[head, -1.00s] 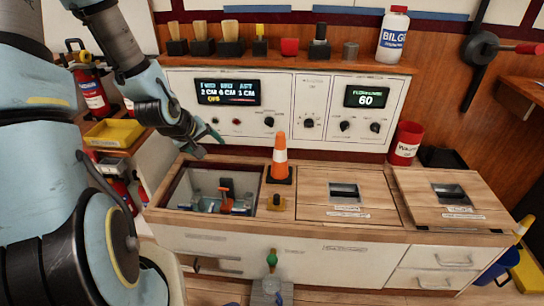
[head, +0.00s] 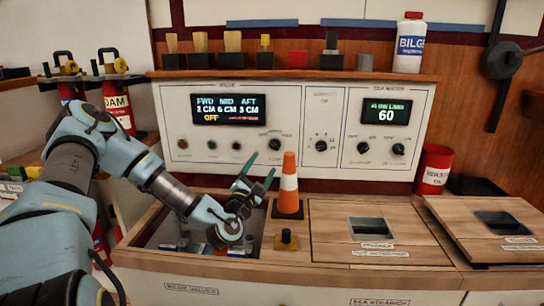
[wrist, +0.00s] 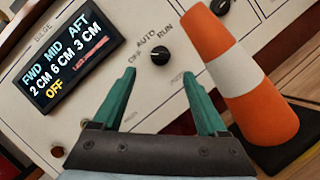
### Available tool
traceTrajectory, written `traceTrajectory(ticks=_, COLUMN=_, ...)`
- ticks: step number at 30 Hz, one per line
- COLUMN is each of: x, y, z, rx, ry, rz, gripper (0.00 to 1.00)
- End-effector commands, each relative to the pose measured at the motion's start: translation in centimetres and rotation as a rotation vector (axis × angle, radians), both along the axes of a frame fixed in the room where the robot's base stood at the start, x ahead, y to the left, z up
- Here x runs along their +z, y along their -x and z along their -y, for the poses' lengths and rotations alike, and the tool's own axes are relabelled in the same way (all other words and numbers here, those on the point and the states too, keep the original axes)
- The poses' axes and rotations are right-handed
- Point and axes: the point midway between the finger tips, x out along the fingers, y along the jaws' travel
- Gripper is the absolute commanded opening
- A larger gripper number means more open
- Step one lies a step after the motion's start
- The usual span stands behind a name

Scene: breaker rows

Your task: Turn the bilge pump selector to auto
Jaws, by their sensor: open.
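The bilge pump selector is a round black knob (head: 275,144) on the white bilge panel (head: 170,98). In the wrist view the knob (wrist: 160,56) has the labels OFF, AUTO and RUN around its upper side; its pointer is too small to read. The bilge display (head: 230,109) shows FWD 2 cm, MID 6 cm, AFT 3 cm and a yellow OFF. My gripper (head: 260,167) is open and empty, just below and in front of the knob. In the wrist view its green fingers (wrist: 160,76) point toward the knob, which lies between and beyond their tips, apart from them.
An orange and white cone (head: 289,185) stands close to the right of my gripper. Below the gripper is an open bilge well (head: 150,223) in the counter. The sea water panel (head: 420,140) is to the right.

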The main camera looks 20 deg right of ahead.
Motion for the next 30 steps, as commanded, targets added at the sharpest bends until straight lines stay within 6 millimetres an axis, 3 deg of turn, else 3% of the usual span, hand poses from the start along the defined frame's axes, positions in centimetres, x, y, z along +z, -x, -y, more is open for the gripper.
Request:
traceTrajectory(ticks=13, x=2.0, y=-5.0, z=5.1, rx=0.0, ry=-0.003, rz=0.003, gripper=0.76)
traceTrajectory(ticks=26, x=2.3, y=-5.7, z=5.8, rx=0.0, ry=-0.004, rz=0.0, gripper=0.76)
traceTrajectory(ticks=30, x=2.2, y=-5.7, z=5.8, rx=0.0, ry=-0.004, rz=0.0, gripper=0.61)
